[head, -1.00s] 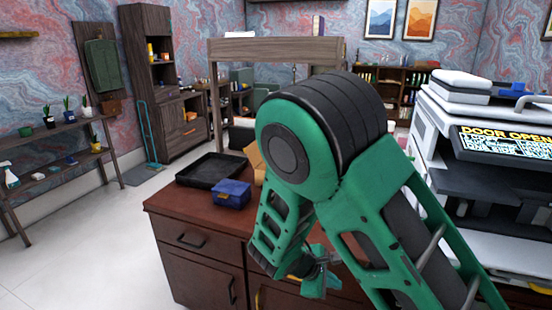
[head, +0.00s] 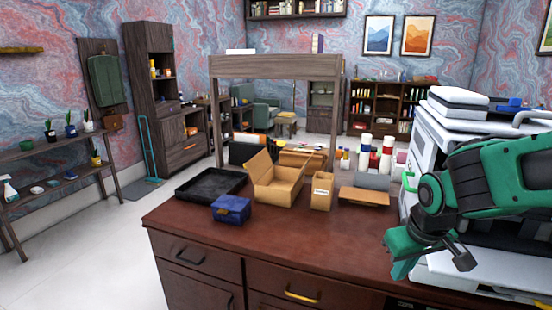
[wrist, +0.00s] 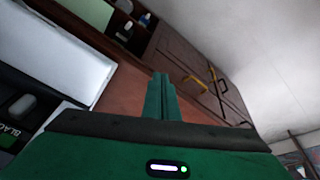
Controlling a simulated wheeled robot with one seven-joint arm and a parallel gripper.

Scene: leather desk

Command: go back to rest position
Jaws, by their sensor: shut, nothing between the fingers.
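My green gripper (head: 428,262) hangs at the right of the head view, in front of the white machine and over the right end of the brown leather desk (head: 290,244). In the wrist view my gripper's fingers (wrist: 161,92) are together with nothing between them. The arm is folded at the right side of the head view. Part of the white machine behind the arm is hidden.
On the desk are a black tray (head: 207,184), a blue box (head: 231,208), an open cardboard box (head: 276,180) and a small tan holder (head: 321,191). The white machine (head: 425,134) stands at the right. The desk's front middle is clear.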

